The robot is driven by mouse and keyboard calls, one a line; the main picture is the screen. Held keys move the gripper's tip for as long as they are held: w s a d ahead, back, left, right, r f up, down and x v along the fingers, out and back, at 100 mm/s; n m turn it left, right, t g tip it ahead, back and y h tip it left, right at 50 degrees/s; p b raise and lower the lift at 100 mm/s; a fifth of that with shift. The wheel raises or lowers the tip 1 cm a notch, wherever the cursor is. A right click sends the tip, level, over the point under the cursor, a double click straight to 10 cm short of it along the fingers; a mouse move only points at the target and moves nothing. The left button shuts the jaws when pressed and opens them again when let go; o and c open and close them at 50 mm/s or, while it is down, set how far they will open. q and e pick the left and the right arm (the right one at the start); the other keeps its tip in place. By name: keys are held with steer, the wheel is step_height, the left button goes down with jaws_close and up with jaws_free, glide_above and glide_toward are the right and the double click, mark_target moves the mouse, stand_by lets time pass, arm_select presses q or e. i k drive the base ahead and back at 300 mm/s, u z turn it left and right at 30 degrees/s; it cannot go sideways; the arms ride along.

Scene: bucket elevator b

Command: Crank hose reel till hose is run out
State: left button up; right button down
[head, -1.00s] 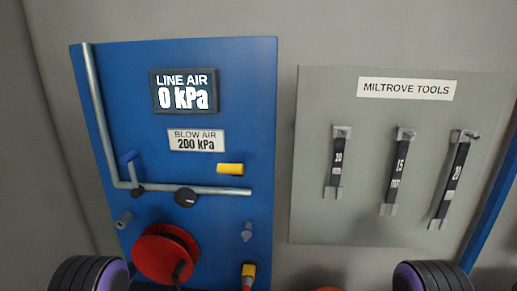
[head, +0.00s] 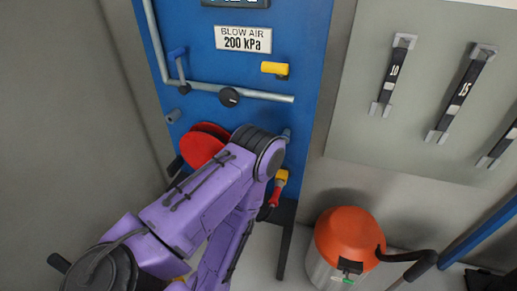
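The red hose reel (head: 203,143) is on the lower part of the blue panel (head: 310,55), and my purple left arm covers much of it. A dark bar (head: 176,165) shows at the reel's left edge; I cannot tell whether it is the crank. No run of hose from the reel can be made out. My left arm crosses from the lower left, bends in front of the panel and folds back downward; its gripper is not visible. My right arm and gripper are out of the picture.
A yellow and red fitting (head: 277,190) hangs at the panel's lower right. An orange-topped canister vacuum (head: 347,236) stands right on the floor. A grey tool board (head: 400,150) hangs right.

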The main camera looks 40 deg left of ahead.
mark_target(204, 140)
steer(key=z, duration=0.05)
steer(key=k, duration=0.6)
steer(key=u, duration=0.8)
steer(key=i, duration=0.5)
steer(key=u, duration=0.05)
